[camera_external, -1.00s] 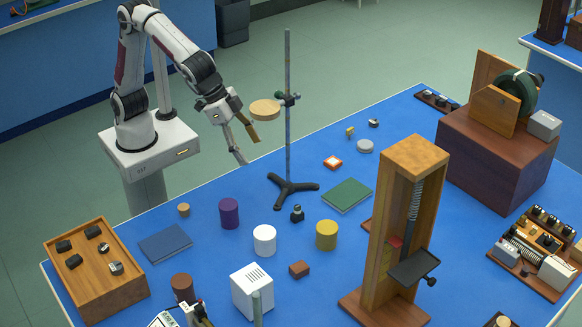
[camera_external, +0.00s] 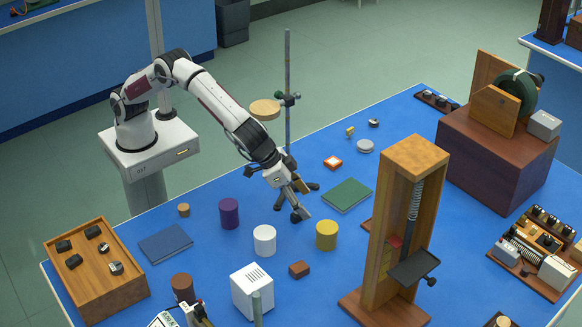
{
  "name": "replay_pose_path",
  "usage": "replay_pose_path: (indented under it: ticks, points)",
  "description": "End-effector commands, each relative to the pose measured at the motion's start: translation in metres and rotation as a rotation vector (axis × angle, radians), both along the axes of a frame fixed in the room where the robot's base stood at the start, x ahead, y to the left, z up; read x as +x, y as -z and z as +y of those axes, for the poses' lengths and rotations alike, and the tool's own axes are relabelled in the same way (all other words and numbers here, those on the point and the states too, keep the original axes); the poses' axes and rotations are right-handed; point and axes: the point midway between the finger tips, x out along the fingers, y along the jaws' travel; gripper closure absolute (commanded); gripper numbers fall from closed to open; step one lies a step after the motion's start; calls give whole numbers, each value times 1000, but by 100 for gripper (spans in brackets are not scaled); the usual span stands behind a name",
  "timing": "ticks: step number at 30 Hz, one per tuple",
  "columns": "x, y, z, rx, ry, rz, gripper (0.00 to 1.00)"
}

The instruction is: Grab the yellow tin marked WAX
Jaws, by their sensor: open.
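The yellow tin (camera_external: 326,236) is a short upright cylinder on the blue bench, right of the white cylinder. No WAX lettering can be read on it at this size. My gripper (camera_external: 305,203) is open and empty, pointing down toward the bench. In the picture it is just above and left of the yellow tin, apart from it. It partly hides the foot of the retort stand and a small dark object beside it.
The retort stand (camera_external: 288,105) rises right behind my gripper. The white cylinder (camera_external: 264,240), purple cylinder (camera_external: 229,213), green book (camera_external: 347,195) and small brown block (camera_external: 299,269) lie around the tin. A tall wooden frame (camera_external: 414,160) stands to its right.

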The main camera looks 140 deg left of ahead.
Motion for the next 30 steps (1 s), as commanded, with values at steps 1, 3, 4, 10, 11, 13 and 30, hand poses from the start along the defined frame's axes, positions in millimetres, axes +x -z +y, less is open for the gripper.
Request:
replay_pose_path:
  ticks: [1,3,4,10,11,13,30]
  points:
    - [5,12,4,2,-14,0,34]
    - [12,24,10,5,-31,-6,34]
    - [14,29,11,6,-39,-8,34]
    - [24,52,21,11,-72,-19,34]
    - [25,54,22,12,-74,-20,34]
    - [26,56,23,13,-79,-23,34]
    - [29,65,27,12,-82,-21,34]
